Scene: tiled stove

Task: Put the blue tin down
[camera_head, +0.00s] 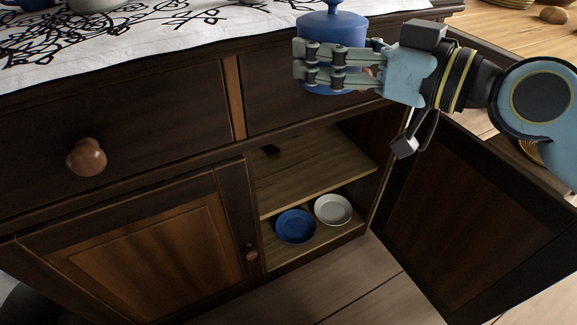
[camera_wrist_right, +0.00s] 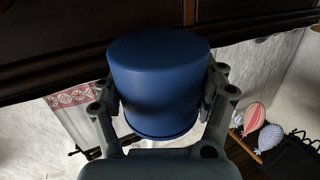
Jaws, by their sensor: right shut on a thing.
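The blue tin (camera_head: 333,27) has a lid with a round knob and is upright in the head view, in front of the cabinet's upper right edge. My right gripper (camera_head: 335,66) is shut around its body from the right side. In the right wrist view the blue tin (camera_wrist_right: 158,82) sits between both fingers of my right gripper (camera_wrist_right: 162,100). The head view does not clearly show whether the tin touches the cabinet top. My left gripper is not in view.
A dark wooden cabinet (camera_head: 120,110) carries a white patterned cloth (camera_head: 170,32). Its right door (camera_head: 480,220) stands open. A wooden table (camera_head: 510,30) is at the upper right.

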